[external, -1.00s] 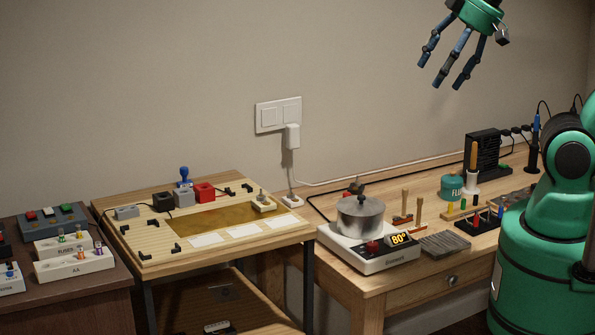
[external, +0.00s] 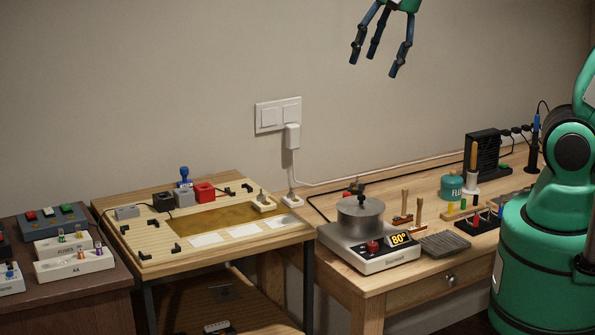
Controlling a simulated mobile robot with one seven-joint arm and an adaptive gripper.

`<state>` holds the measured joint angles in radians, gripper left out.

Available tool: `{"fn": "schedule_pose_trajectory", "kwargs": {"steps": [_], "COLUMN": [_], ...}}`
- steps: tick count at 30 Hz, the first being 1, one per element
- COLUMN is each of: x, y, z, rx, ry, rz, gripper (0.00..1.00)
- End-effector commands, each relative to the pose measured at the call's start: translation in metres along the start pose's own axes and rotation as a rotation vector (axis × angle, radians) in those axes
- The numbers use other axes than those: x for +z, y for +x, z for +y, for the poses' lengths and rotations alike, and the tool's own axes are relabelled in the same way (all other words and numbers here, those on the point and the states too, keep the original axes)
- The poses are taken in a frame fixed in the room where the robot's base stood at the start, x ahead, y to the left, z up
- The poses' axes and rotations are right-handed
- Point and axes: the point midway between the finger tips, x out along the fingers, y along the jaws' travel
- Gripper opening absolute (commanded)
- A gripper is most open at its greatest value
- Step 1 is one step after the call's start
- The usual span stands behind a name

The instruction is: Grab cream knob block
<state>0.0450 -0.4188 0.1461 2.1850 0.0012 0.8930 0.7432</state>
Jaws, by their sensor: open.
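A small cream block with a knob on top (external: 263,206) sits near the right edge of the wooden board on the middle table. It looks like the cream knob block. My gripper (external: 376,63) hangs high in front of the wall, with its dark fingers pointing down and spread apart. It is open and empty. It is well above the block and to its right, not touching anything.
The board (external: 150,258) also holds a red block (external: 204,193), a grey block, a black block, a blue-handled stamp (external: 184,176) and black corner brackets. A hot plate with a metal pot (external: 361,222) stands to the right.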

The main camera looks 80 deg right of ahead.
Motion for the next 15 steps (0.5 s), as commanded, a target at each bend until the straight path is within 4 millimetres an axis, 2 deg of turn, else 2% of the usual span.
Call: {"fn": "schedule_pose_trajectory", "kwargs": {"steps": [8,15], "x": [-0.053,-0.094], "y": [0.044,0.094], "z": [-0.034,-0.056], "rx": [0.065,0.128], "ry": [0.363,0.677], "rz": [-0.042,-0.06], "gripper": [0.66,0.66]}}
